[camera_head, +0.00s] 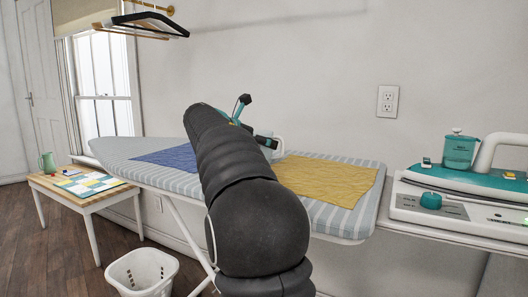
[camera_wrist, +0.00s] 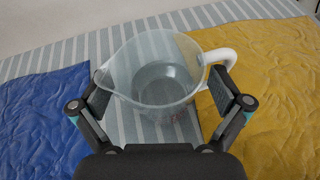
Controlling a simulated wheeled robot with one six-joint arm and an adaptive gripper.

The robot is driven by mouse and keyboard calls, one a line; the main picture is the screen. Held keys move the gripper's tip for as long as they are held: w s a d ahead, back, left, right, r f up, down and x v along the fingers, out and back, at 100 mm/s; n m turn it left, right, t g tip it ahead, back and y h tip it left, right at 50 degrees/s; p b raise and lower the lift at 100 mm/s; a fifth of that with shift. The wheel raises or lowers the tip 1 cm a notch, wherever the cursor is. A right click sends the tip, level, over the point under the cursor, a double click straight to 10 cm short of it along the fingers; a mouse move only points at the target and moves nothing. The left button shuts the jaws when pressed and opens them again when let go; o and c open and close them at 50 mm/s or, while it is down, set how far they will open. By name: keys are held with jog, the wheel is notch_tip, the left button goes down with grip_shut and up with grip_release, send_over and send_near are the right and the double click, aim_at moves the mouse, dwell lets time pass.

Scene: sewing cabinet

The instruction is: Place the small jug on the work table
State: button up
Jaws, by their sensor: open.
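A clear jug with a white handle and a spout (camera_wrist: 155,85) stands upright on the striped ironing board, between a blue and a yellow cloth. In the head view, only a pale part of it (camera_head: 278,146) shows behind my arm. My gripper (camera_wrist: 161,92) is open around the jug, with the left finger by the spout and the right finger by the handle. I cannot tell whether either finger touches it. A small green jug (camera_head: 46,161) stands on the low wooden table (camera_head: 87,201) at the left, the likely work table.
The ironing board (camera_head: 362,214) carries the blue cloth (camera_head: 168,157) and yellow cloth (camera_head: 325,178). The low table also holds a patchwork piece (camera_head: 90,184) and small items. A white basket (camera_head: 141,272) stands on the floor. An iron station (camera_head: 460,195) is at the right.

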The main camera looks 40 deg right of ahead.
aim_at(261, 131)
jog(key=shift+d, duration=0.3)
jog(key=c, duration=1.5)
jog(key=shift+r, duration=0.15)
jog(key=shift+r+p, duration=0.55)
jog(key=shift+r, duration=0.85)
jog(key=s+d+r+p, duration=0.1)
jog(key=s+d+r, duration=0.3)
jog(key=s+r, duration=0.3)
jog(key=shift+s+d+r, duration=0.3)
jog(key=shift+s+r, duration=0.1)
jog(key=shift+s, duration=1.3)
jog(key=shift+s, duration=0.1)
